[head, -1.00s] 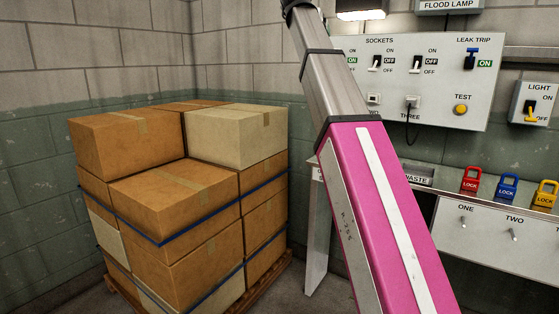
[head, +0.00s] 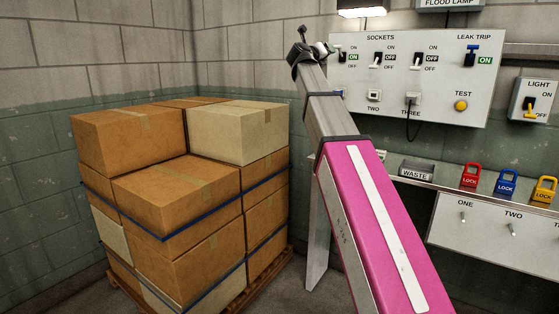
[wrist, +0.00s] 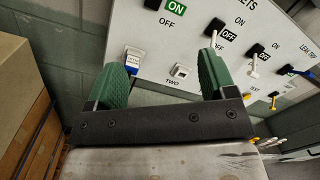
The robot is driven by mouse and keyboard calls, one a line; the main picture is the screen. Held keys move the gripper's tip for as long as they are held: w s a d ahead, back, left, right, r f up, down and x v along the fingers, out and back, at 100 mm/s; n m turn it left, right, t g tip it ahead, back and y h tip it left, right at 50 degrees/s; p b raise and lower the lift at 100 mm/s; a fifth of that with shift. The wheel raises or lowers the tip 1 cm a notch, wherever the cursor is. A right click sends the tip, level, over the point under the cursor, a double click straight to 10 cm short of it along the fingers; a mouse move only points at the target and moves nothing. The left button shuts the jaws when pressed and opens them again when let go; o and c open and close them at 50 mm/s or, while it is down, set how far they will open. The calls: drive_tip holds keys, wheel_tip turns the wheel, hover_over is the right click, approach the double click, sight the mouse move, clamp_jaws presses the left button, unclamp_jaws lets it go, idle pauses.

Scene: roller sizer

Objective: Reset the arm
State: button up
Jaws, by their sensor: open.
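In the wrist view my gripper (wrist: 165,80) is open, with its two green ribbed fingers spread wide and nothing held between them. It faces the white socket panel (head: 440,100), also seen in the wrist view (wrist: 155,35). I cannot tell the exact distance to the panel. In the head view my pink and metal arm rises towards the left end of the panel, and its own end hides the fingers.
Strapped boxes on a pallet (head: 185,190) stand at the left, also at the wrist view's left edge (wrist: 20,95). Below the panel is a shelf with a waste tray (head: 416,172) and red (head: 470,177), blue (head: 507,184) and yellow padlocks (head: 544,190). A light switch (head: 534,101) is at right.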

drive_tip(key=w+a+f+n+t+y, duration=0.1)
drive_tip(key=a+f+n+t+y, duration=0.3)
drive_tip(key=f+n, duration=0.6)
drive_tip(key=w+a+f+n+t+y, duration=0.1)
drive_tip(key=f+n+t+y, duration=0.1)
drive_tip(key=f+n+y, duration=0.8)
drive_tip(key=s+a+f+n+g+y, duration=0.1)
drive_tip(key=s+f+n+g, duration=0.15)
drive_tip(key=f, duration=0.65)
drive_tip(key=s+a+f+n+g, duration=0.1)
drive_tip(key=s+f+n+g, duration=0.2)
drive_tip(key=f, duration=0.5)
drive_tip(key=s+a+f+n+g+y, duration=0.15)
drive_tip(key=f+n, duration=0.25)
drive_tip(key=f, duration=0.5)
drive_tip(key=s+d+f+n+g+h, duration=0.15)
drive_tip(key=s+f+g, duration=0.3)
drive_tip(key=f, duration=0.45)
drive_tip(key=s+d+f+n+g+h, duration=0.1)
drive_tip(key=s+d+f+n+g, duration=0.2)
drive_tip(key=s+f, duration=0.45)
drive_tip(key=s+d+f+n+g+h, duration=0.1)
drive_tip(key=s+d+f+g, duration=0.2)
drive_tip(key=s+f, duration=0.3)
drive_tip(key=s+d+f+n+g+h, duration=0.1)
drive_tip(key=s+d+f+g+h, duration=0.1)
drive_tip(key=s+f, duration=0.5)
drive_tip(key=shift+s+d+g, duration=0.85)
